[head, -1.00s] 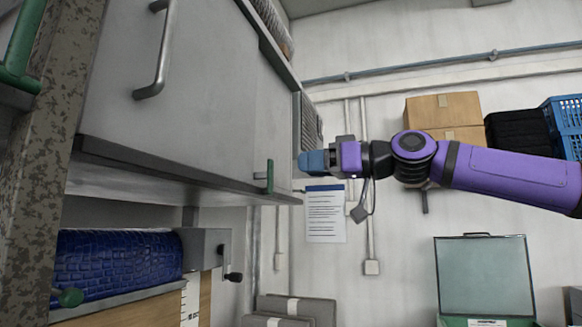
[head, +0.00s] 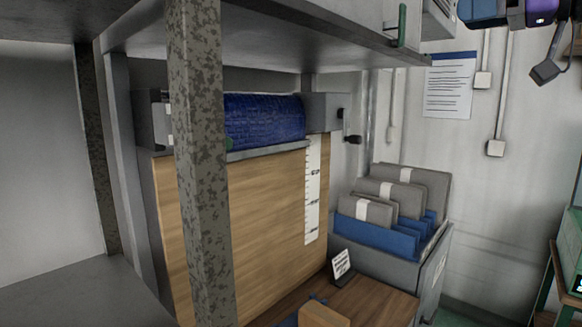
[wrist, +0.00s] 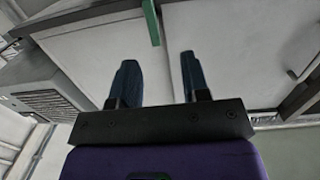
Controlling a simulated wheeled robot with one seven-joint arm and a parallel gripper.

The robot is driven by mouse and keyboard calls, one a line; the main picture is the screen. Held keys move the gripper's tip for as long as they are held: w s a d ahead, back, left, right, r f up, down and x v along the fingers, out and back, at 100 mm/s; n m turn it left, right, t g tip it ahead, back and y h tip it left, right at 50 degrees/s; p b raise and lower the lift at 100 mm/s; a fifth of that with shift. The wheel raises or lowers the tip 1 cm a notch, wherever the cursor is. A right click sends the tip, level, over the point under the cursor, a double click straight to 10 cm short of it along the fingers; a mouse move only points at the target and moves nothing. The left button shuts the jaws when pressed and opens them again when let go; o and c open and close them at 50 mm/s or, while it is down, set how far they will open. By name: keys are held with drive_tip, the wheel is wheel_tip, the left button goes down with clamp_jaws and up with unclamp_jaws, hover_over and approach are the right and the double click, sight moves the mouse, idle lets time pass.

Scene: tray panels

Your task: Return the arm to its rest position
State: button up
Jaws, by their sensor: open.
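My gripper (wrist: 157,65) is open in the wrist view. Its two dark blue fingers stand apart with nothing between them. Beyond the fingers are pale grey cabinet doors (wrist: 215,28) and a green handle (wrist: 151,22), which lies beyond the gap between the fingertips. Most of my arm is outside the head view.
A spotted metal post (head: 203,160) stands in front. Behind it are a blue roll (head: 262,118) and a wooden panel (head: 240,210) with a ruler strip. A grey bin (head: 428,265) of folders stands at right. A notice (head: 449,88) hangs on the wall.

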drive_tip(key=s+f+m+g+h, duration=0.2)
drive_tip(key=s+f+m+h, duration=0.1)
drive_tip(key=f, duration=0.7)
drive_tip(key=s+f+m+g+h, duration=0.2)
drive_tip(key=s+f+h, duration=0.3)
drive_tip(key=f, duration=0.6)
drive_tip(key=s+f+m+g+h, duration=0.3)
drive_tip(key=s+f, duration=0.3)
drive_tip(key=f, duration=0.5)
drive_tip(key=shift+s+d+f+m+h, duration=0.15)
drive_tip(key=shift+s+d+m+h, duration=0.1)
drive_tip(key=shift+s+m+h, duration=0.2)
drive_tip(key=shift+w, duration=0.1)
